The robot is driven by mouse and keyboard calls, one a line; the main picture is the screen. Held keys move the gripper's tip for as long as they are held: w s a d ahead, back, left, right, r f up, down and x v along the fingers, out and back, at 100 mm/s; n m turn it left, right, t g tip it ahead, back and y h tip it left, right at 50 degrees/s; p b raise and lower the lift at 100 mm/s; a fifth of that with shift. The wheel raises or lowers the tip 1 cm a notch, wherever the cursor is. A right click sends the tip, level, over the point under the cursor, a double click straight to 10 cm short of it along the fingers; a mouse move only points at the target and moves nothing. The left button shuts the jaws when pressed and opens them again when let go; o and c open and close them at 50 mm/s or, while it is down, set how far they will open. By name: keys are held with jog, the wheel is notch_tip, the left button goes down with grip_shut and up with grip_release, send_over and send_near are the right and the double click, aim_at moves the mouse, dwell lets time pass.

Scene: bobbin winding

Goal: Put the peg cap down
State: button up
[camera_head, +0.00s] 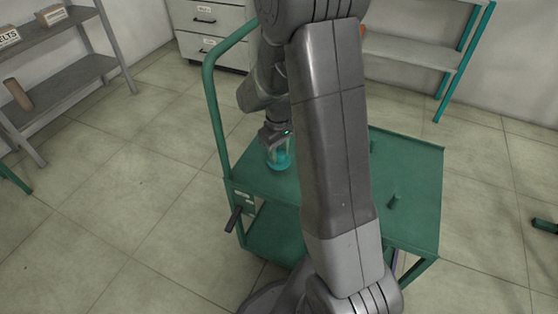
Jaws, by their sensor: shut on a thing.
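My gripper (277,146) points down over the left part of the green cart's top (421,170). It is shut on a small, clear, teal-tinted, cup-like piece, the peg cap (280,159). The cap looks upright and close to the cart top; I cannot tell whether it touches. My arm hides the middle of the cart top.
The cart's tall green handle (211,110) rises at its left, close to my gripper. A dark lever (234,219) sticks out below the cart's left edge. Grey shelves (62,70), drawers (214,42) and a rack (416,50) stand behind. The surrounding floor is mostly clear.

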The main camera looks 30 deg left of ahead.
aim_at(279, 159)
notch_tip(279, 159, down, 3)
jog(key=shift+f+b, duration=0.2)
jog(key=shift+b, duration=0.15)
jog(key=shift+r, duration=0.1)
jog(key=o, duration=1.1)
notch_tip(279, 159, up, 12)
jog(key=p, duration=0.2)
jog(key=shift+p, duration=0.35)
